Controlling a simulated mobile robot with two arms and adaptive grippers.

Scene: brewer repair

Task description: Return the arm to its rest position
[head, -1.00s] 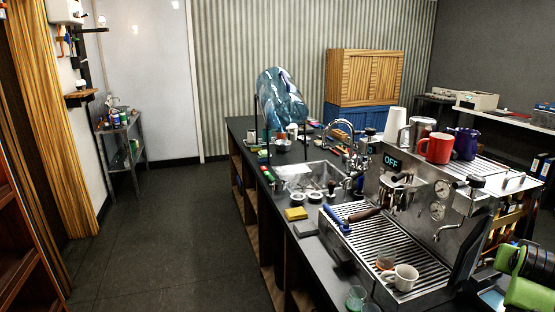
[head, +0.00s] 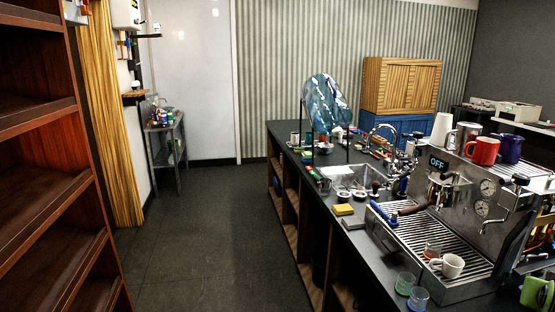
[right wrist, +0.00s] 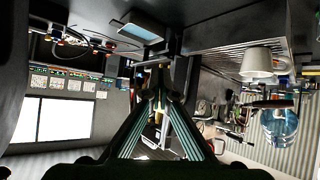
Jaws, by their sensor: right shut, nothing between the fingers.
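In the right wrist view, my right gripper (right wrist: 160,82) is shut, its two dark, teal-ridged fingers converging with nothing held between them. That view looks tilted over, with a white cup (right wrist: 257,62) on a metal grate at its upper right. The fingers are clear of the cup. In the head view, only a green and black part of my right arm shows at the lower right edge, beside the espresso machine. Its fingers are not visible there. My left gripper is in neither view.
The espresso machine (head: 462,196) stands on the dark counter with a cup (head: 447,265) on its tray and a red mug (head: 482,151) on top. Two glasses (head: 418,298) stand near the counter's front. A wooden shelf (head: 50,200) rises at left. The floor (head: 215,240) between is clear.

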